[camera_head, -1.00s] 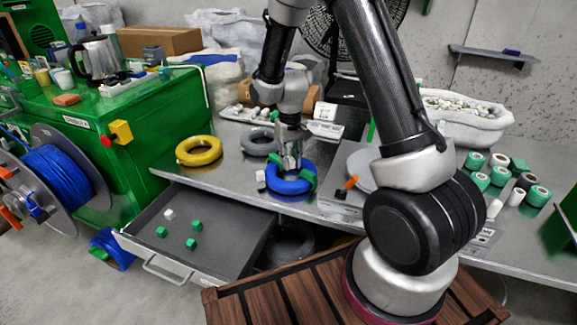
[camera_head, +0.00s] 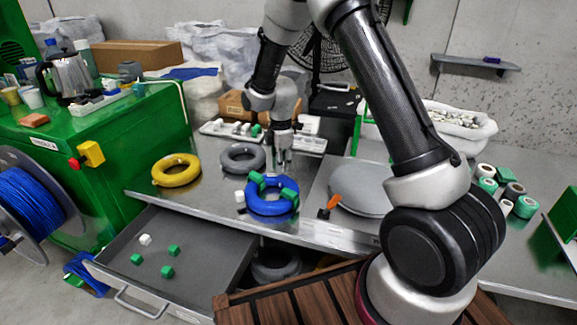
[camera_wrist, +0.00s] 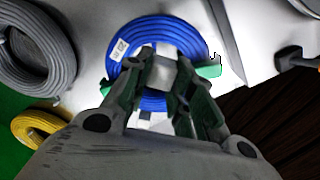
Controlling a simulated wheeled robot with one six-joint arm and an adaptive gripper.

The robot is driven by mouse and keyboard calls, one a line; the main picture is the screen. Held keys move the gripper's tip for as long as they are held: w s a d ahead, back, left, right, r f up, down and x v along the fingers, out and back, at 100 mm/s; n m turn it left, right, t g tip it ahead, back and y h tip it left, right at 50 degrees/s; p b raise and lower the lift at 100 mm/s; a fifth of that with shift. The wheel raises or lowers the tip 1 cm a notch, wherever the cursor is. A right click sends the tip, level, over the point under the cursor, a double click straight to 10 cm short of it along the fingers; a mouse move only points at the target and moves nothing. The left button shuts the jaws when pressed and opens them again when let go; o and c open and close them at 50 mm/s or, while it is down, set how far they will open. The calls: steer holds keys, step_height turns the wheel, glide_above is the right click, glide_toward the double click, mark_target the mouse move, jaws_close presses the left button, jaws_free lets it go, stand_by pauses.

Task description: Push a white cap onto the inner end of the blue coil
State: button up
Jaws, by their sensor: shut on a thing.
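The blue coil (camera_head: 272,209) lies on the steel bench with green clips (camera_head: 289,194) on it. In the wrist view the coil (camera_wrist: 190,35) sits below and beyond the fingertips and carries a white label. My gripper (camera_head: 283,160) is above the coil's far side, apart from it. In the wrist view my gripper (camera_wrist: 162,72) is shut on a small white cap (camera_wrist: 162,75). The coil's inner end is hidden or too small to make out. Another white cap (camera_head: 240,196) stands on the bench left of the coil. A white cap (camera_head: 145,240) lies in the open drawer.
A yellow coil (camera_head: 176,169) and a grey coil (camera_head: 242,157) lie to the left and behind. A grey disc (camera_head: 362,190) and an orange-handled tool (camera_head: 332,203) are to the right. The open drawer (camera_head: 205,258) holds several green blocks. White trays stand behind my gripper.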

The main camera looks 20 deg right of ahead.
steer(key=n, duration=0.5)
steer(key=shift+w+a, duration=0.35)
steer(key=shift+a, duration=0.05)
steer(key=shift+f, duration=2.55)
steer(key=shift+f, duration=0.55)
steer(key=shift+r, duration=0.5)
steer(key=shift+f, duration=0.6)
stand_by(1.2)
steer(key=shift+r, duration=0.15)
steer(key=shift+r, duration=0.45)
steer(key=shift+f, duration=0.15)
stand_by(0.9)
